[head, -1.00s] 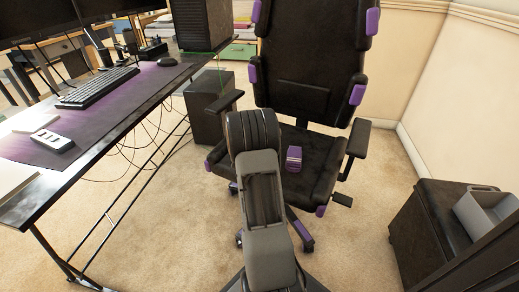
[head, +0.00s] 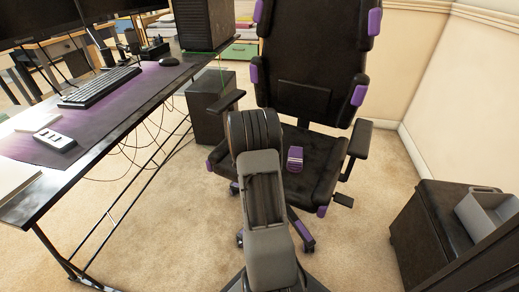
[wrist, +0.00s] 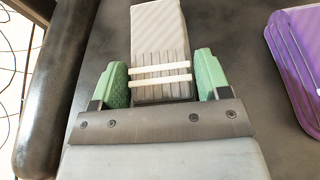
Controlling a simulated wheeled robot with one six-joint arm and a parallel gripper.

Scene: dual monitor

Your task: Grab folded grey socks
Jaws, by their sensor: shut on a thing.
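The folded grey socks (wrist: 160,30) lie between the green fingers of my gripper (wrist: 161,68) in the wrist view. They are light grey with ribbed lines and two white stripes near the gripper. The fingers are shut on their two sides. Below the socks is the dark seat of the office chair (head: 318,180); I cannot tell whether they still touch it. In the head view my own arm hides the gripper and the grey socks.
Folded purple socks (wrist: 300,60) lie on the seat to the right and also show in the head view (head: 295,158). The chair's armrest (wrist: 45,90) is to the left. A desk (head: 90,150) stands at left, a dark cabinet (head: 425,225) with a grey bin (head: 485,215) at right.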

